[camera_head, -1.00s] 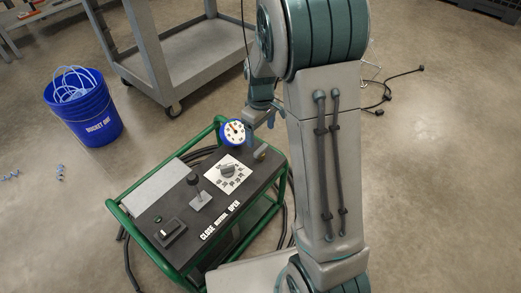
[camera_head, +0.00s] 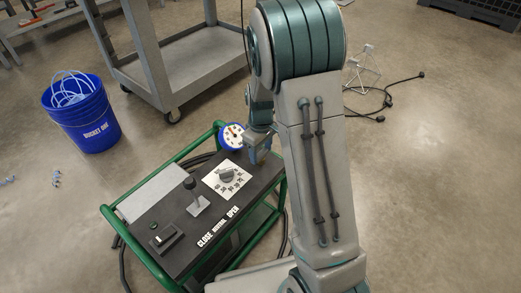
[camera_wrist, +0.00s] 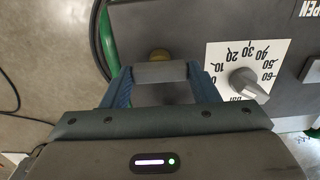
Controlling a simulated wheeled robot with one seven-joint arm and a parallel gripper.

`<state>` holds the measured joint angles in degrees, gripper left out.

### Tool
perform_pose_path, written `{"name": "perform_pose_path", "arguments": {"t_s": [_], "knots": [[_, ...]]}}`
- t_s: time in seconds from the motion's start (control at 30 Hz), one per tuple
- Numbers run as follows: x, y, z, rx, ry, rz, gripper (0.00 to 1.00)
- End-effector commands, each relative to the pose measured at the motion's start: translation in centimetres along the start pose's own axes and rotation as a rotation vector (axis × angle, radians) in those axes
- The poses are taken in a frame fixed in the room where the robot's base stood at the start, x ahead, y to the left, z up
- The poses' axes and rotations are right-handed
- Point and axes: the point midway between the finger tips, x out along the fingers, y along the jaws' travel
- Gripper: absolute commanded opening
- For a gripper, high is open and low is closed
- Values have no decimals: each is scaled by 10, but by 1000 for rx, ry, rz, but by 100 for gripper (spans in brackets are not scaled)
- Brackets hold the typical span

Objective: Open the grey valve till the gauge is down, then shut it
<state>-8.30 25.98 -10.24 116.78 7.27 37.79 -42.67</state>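The grey valve handle (camera_wrist: 160,72) lies between the two blue fingers of my gripper (camera_wrist: 161,82) in the wrist view, above a brass-coloured stem (camera_wrist: 160,54). The fingers stand wide apart, one at each end of the handle; whether they press on it I cannot tell. In the head view my gripper (camera_head: 259,150) is down at the panel's far right corner and hides the valve. The round gauge (camera_head: 232,136), with a white face and blue rim, stands just left of my gripper. Its needle is too small to read.
The green-framed cart (camera_head: 107,214) carries a dial knob (camera_head: 226,174), a black lever (camera_head: 190,184) and a switch (camera_head: 164,238) on its panel. A blue bucket (camera_head: 92,120) and a grey trolley (camera_head: 190,75) stand behind. Black cable lies on the floor at right.

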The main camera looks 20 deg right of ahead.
Motion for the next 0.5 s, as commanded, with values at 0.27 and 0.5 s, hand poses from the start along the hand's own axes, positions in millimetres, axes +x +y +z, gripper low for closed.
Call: {"name": "perform_pose_path", "arguments": {"t_s": [0.27,0.5], "knots": [[-1,0,0,20,-1,-1,32],[-3,-1,0,132,-2,-3,32]]}}
